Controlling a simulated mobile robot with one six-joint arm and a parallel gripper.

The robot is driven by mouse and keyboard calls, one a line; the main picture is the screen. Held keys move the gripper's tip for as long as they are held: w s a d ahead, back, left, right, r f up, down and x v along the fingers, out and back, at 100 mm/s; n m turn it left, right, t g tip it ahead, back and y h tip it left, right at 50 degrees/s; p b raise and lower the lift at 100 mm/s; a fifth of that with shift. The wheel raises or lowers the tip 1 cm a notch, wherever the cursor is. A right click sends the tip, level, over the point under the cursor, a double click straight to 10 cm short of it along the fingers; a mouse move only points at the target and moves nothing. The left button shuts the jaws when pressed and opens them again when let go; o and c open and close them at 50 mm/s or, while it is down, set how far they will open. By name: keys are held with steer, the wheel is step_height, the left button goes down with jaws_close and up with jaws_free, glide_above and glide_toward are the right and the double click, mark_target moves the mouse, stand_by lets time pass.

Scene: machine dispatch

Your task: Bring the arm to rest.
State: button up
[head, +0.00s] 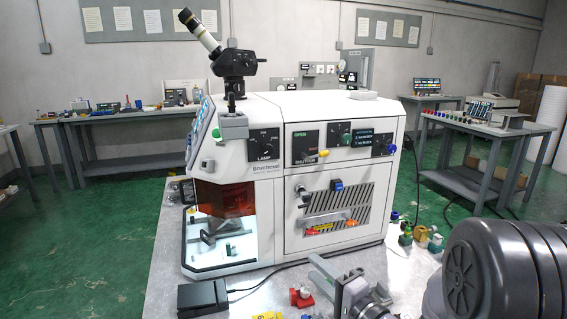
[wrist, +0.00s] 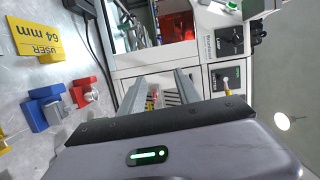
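My gripper (head: 332,272) is in front of the white machine (head: 236,215), low over the front of the metal table. In the wrist view my gripper (wrist: 158,88) shows two grey fingers standing well apart. Only the machine's front, with its vent slots and some red and yellow parts, shows between them. Nothing is held. The rest of my arm is folded dark and large at the right of the head view.
A red fixture (head: 301,298) and a black box (head: 203,296) lie on the table (head: 160,262) near my gripper. The wrist view shows a blue block (wrist: 42,110) and a yellow label (wrist: 38,38). Several coloured fixtures (head: 422,236) stand right of the machine.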

steer(key=s+a+r+n+g+y, duration=0.1)
steer(key=s+a+r+n+g, duration=0.15)
steer(key=s+a+g, duration=0.5)
steer(key=s+a+r+n+g+y, duration=0.1)
steer(key=s+a+r+n+g, duration=0.2)
steer(key=s, duration=0.8)
steer(key=s+d+f+n+h, duration=0.1)
steer(key=s+d+f+h, duration=0.15)
steer(key=s, duration=0.25)
steer(key=s+d+f+n+h, duration=0.1)
steer(key=s+d+h, duration=0.2)
steer(key=s, duration=0.2)
steer(key=d+r+t+h, duration=0.1)
steer(key=d+h, duration=0.3)
steer(key=d, duration=0.3)
steer(key=shift+m, duration=0.45)
